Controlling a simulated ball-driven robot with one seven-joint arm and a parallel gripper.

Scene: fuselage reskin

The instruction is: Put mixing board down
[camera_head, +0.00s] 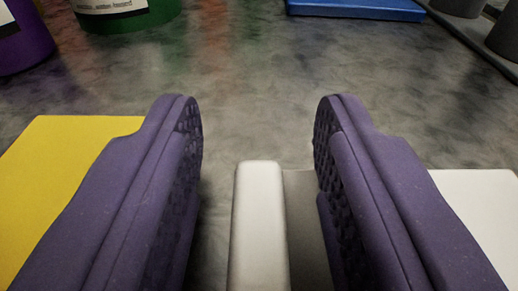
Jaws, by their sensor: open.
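My gripper (257,112) is open, with its two purple padded fingers wide apart. A pale, rounded upright bar (258,225) stands between the fingers, with visible gaps on both sides. It looks like the handle of the mixing board, though I cannot be sure. A flat grey surface (305,225) lies just right of the bar, and the right finger partly hides it. A flat white piece (482,205) shows beyond the right finger. I cannot tell whether it joins the grey surface.
A flat yellow sheet (62,165) lies at left. A purple container (22,45) and a green one (125,22) stand at the back left. A blue slab (355,9) lies at the back, with grey cylinders (500,40) at the back right. The mottled grey tabletop (255,75) ahead is clear.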

